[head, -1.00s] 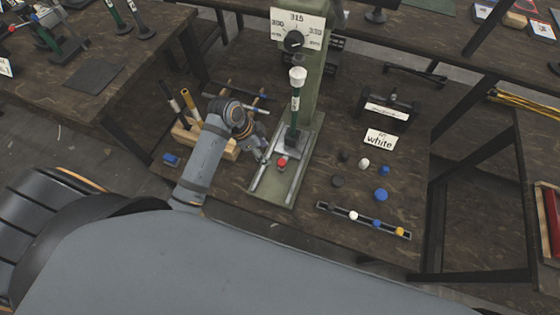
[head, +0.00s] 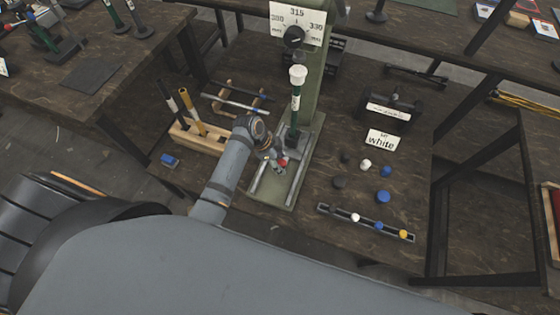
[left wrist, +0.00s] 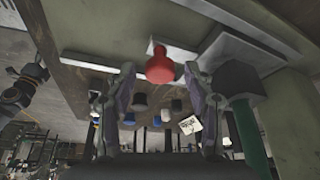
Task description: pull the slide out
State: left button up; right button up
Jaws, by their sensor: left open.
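The green press (head: 318,85) stands on the bench with a dial card at its top and a green-and-white ram (head: 297,90). Its base (head: 270,198) carries two pale rails. The slide's red knob (head: 284,162) shows at the front of the dark block under the ram. My left gripper (head: 277,158) is right at the knob and partly hides it. In the left wrist view the red knob (left wrist: 160,68) appears between the two spread fingers of my left gripper (left wrist: 161,80), with a gap on each side.
A wooden block (head: 197,136) with upright tools stands left of my arm, near a blue piece (head: 170,160). Right of the press are a "white" card (head: 382,139), several small caps and a strip (head: 340,212) with coloured caps. Bench space between press and caps is clear.

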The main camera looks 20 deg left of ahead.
pick_arm(q)
grip_shut()
dwell(0.3)
jog(key=shift+s+r+p, duration=0.1)
jog(key=shift+s+p, duration=0.4)
jog(key=shift+p, duration=0.1)
jog(key=s+p, duration=0.3)
jog(key=s, duration=0.1)
jog(key=s+p, duration=0.3)
jog(key=s, duration=0.2)
jog(key=s+p, duration=0.4)
jog(key=shift+s+a, duration=0.25)
jog(key=shift+s, duration=0.15)
jog(key=shift+s+p, duration=0.4)
jog(key=shift+s, duration=0.35)
jog(key=shift+s+f, duration=0.1)
jog(key=shift+f, duration=0.1)
